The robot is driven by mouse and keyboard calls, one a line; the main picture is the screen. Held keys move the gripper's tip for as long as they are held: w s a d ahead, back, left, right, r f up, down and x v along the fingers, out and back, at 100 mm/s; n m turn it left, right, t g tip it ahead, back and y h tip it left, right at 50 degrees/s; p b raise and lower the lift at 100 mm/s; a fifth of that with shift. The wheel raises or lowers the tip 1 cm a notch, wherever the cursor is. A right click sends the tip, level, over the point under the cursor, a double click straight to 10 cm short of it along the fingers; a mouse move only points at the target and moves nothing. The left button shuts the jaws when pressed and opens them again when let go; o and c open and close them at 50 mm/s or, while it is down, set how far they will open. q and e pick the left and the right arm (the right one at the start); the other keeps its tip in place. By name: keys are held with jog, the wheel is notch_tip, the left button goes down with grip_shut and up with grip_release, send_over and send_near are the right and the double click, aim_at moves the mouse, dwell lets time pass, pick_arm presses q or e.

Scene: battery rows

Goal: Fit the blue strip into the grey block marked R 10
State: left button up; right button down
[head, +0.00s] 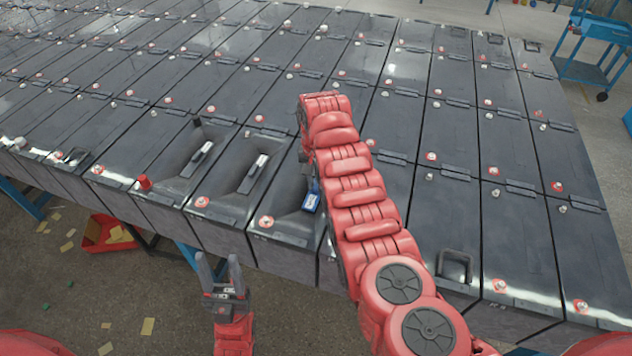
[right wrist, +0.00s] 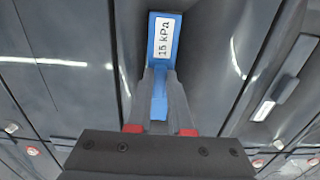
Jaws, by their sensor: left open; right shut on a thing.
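The blue strip (right wrist: 152,45) carries a white label reading "15 kPa". My right gripper (right wrist: 161,78) is shut on it. In the head view the blue strip (head: 312,197) is beside my right arm, over a dark battery top; my arm mostly hides that gripper. I cannot tell whether the strip touches anything below. Two grey blocks with white labels sit in recesses to its left, a nearer one (head: 253,174) and a farther one (head: 197,160). One grey block (right wrist: 285,84) shows in the right wrist view. No R 10 mark is legible. My left gripper (head: 220,276) is open and empty before the battery row.
Rows of dark batteries (head: 450,220) with red and white terminal caps fill the bench. A raised red cap (head: 144,182) and a black handle (head: 455,266) stand up from the tops. A red bin (head: 92,236) is on the floor, and a blue cart (head: 590,70) stands at back right.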

jog(key=shift+f+b, duration=0.3)
dwell(0.5)
dwell(0.4)
jog(key=c, duration=0.7)
grip_release()
jog(key=shift+c, duration=0.2)
jog(key=o, duration=0.5)
jog(key=shift+r, duration=0.1)
jog(key=shift+r+p, duration=0.35)
jog(key=shift+r, duration=3.1)
